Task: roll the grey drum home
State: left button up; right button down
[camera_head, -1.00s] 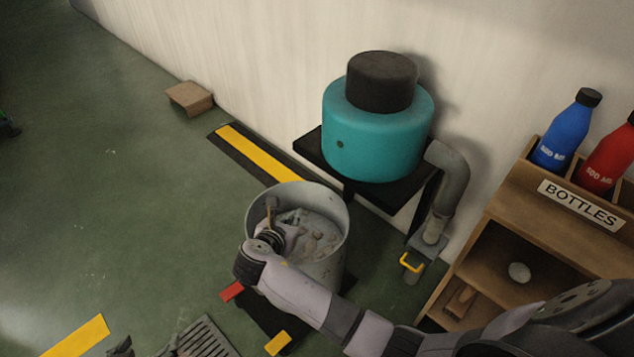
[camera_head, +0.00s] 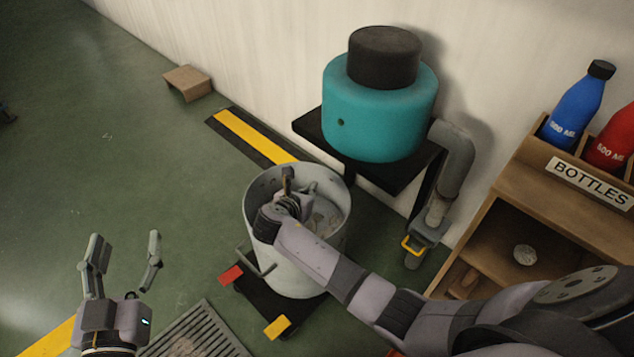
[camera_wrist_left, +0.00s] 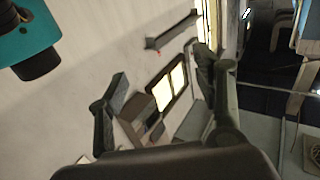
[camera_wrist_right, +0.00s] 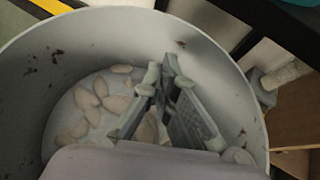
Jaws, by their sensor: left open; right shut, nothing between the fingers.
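The grey drum (camera_head: 308,262) stands upright and open-topped on a low black dolly (camera_head: 262,300) with red and yellow corner pieces. A bent grey handle shows on its left side. My right gripper (camera_head: 288,185) reaches over the rim into the drum, shut and empty. In the right wrist view the gripper (camera_wrist_right: 168,100) is inside the drum wall (camera_wrist_right: 215,62), above several pale lumps (camera_wrist_right: 95,103) at the bottom. My left gripper (camera_head: 125,255) is open and empty, raised to the left of the drum. It also shows in the left wrist view (camera_wrist_left: 165,105).
A teal tank (camera_head: 380,115) with a black cap sits on a black wall shelf behind the drum. A grey pipe with a yellow-handled valve (camera_head: 413,246) is right of it. A wooden bottle rack (camera_head: 520,205) stands right. A floor grate (camera_head: 195,335) lies front left. Green floor left is open.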

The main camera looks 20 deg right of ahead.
aim_at(328, 171)
jog(key=w+d+b, duration=0.1)
jog(key=d, duration=0.1)
jog(key=w+d+f+b, duration=0.1)
jog(key=w, duration=0.1)
jog(key=shift+w+d, duration=0.25)
jog(key=shift+d, duration=0.1)
pick_arm(q)
jog(key=s+r+t+h, duration=0.2)
jog(key=s+r+t, duration=0.2)
jog(key=r+t, duration=0.3)
jog(key=shift+d+r, duration=0.2)
jog(key=shift+r, duration=1.65)
pick_arm(e)
jog(key=shift+w+d+r, duration=0.1)
jog(key=shift+w+d, duration=0.05)
jog(key=shift+d, duration=0.1)
jog(key=d, duration=0.1)
jog(key=w+d+p, duration=0.1)
jog(key=d+p, duration=0.1)
jog(key=d, duration=0.1)
jog(key=shift+w, duration=0.3)
pick_arm(q)
jog(key=w+f+g+y, duration=0.1)
jog(key=w+f+g, duration=0.2)
jog(key=f+g, duration=0.2)
notch_tip(328, 171, down, 3)
jog(key=shift+w+f+y, duration=0.1)
jog(key=shift+w+y, duration=0.2)
jog(key=shift+w, duration=0.1)
